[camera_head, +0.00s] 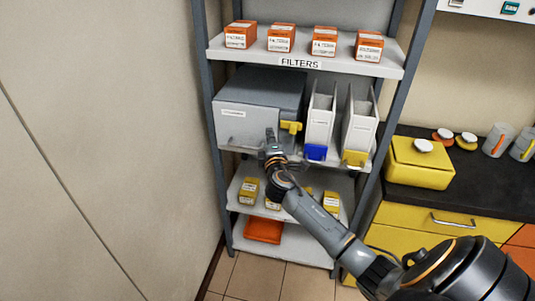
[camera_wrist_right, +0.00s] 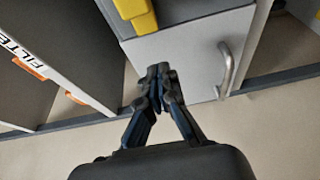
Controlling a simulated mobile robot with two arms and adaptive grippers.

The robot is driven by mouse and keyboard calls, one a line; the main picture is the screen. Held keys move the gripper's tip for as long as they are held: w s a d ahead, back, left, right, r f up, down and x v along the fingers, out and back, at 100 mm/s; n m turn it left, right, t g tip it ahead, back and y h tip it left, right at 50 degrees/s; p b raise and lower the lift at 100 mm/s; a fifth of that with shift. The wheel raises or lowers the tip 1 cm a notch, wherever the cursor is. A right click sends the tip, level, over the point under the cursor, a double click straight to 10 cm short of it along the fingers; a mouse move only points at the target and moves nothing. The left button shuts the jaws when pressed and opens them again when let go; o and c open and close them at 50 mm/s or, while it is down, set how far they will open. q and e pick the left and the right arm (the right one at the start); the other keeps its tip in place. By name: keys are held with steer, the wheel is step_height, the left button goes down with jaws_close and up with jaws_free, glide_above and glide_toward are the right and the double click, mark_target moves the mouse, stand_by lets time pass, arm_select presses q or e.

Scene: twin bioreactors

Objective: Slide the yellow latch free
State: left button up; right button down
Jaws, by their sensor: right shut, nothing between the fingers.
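The yellow latch (camera_head: 290,127) is on the right part of the front of a grey box cabinet (camera_head: 232,117) on the middle shelf. In the wrist view the latch (camera_wrist_right: 136,14) is at the top edge, partly cut off. My right gripper (camera_head: 269,132) is shut and empty, in front of the cabinet, just left of the latch. In the wrist view its closed fingertips (camera_wrist_right: 160,72) are below the latch, with a visible gap between them. Whether the fingertips touch the cabinet front, I cannot tell. My left gripper is not in view.
A metal handle (camera_wrist_right: 226,70) is on the cabinet front in the wrist view. White holders with blue (camera_head: 315,153) and yellow (camera_head: 355,158) fronts stand right of the cabinet. Orange boxes (camera_head: 281,38) line the shelf above. A yellow container (camera_head: 420,165) is on the dark counter at right.

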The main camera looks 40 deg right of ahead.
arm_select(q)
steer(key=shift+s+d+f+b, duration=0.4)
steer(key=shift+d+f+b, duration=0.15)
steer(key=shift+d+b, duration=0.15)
arm_select(e)
steer(key=d+v, duration=0.1)
steer(key=v, duration=0.7)
steer(key=shift+s, duration=0.65)
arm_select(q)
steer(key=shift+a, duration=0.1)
arm_select(e)
steer(key=shift+w, duration=0.1)
